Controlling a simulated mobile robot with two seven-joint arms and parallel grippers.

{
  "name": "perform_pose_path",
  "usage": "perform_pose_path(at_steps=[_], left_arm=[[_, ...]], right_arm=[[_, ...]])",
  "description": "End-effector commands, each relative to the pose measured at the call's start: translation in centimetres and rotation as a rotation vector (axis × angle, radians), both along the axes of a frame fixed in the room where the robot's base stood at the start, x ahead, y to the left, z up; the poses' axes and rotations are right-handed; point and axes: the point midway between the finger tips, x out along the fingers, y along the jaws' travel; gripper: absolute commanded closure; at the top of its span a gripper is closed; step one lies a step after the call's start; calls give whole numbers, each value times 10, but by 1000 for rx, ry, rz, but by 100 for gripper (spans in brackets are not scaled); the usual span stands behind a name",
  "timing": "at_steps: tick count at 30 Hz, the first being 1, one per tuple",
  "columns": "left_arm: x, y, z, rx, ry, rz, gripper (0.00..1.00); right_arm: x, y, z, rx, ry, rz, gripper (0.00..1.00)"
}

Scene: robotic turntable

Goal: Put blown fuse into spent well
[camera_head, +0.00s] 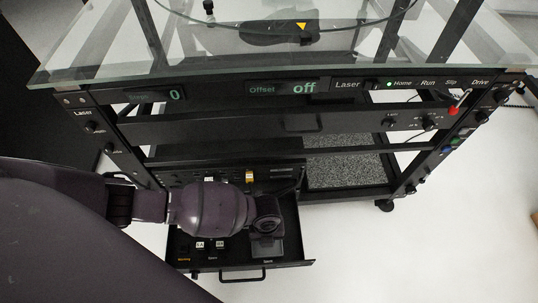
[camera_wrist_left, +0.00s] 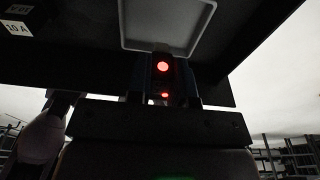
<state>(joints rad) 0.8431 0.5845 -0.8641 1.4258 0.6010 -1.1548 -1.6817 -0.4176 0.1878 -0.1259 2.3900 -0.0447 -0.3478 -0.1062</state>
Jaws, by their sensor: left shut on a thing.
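My left gripper (camera_head: 266,226) reaches down over the right part of the open drawer (camera_head: 216,270) in the head view. In the left wrist view its fingers (camera_wrist_left: 164,82) are shut on a dark fuse (camera_wrist_left: 162,78) with two red glowing spots. In the head view the fuse is hidden by my gripper and wrist. The spent well (camera_wrist_left: 210,12), a pale-rimmed rectangular recess, lies just beyond the fuse in the wrist view. In the head view the well (camera_head: 269,247) shows partly below my gripper. I cannot tell whether the fuse touches it. My right gripper is not in view.
Small labelled blocks (camera_head: 209,245) sit in the drawer's left part. A yellow-marked part (camera_head: 249,176) stands in the panel behind the drawer. The cart's front bar (camera_head: 318,124) and glass top (camera_head: 200,62) lie above and behind.

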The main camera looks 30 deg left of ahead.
Motion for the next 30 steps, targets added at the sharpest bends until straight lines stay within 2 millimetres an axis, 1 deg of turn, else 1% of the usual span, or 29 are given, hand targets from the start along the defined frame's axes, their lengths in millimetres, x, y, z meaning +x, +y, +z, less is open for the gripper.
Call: perform_pose_path(at_steps=[4,6,10,12,20,25,26,30], left_arm=[[-2,0,-16,0,4,1,100],[-3,0,-28,0,7,2,100],[-2,0,-42,0,5,1,100],[-1,0,-44,0,1,0,100],[2,0,-42,0,-4,0,100],[1,0,-46,1,-1,0,100],[1,0,-47,1,-1,0,78],[1,0,-45,0,-2,0,57]], right_arm=[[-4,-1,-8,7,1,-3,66],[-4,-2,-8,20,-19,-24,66],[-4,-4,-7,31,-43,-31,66],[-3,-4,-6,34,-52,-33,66],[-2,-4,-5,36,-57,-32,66],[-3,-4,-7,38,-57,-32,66],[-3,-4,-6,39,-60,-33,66],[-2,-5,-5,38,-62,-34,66]])
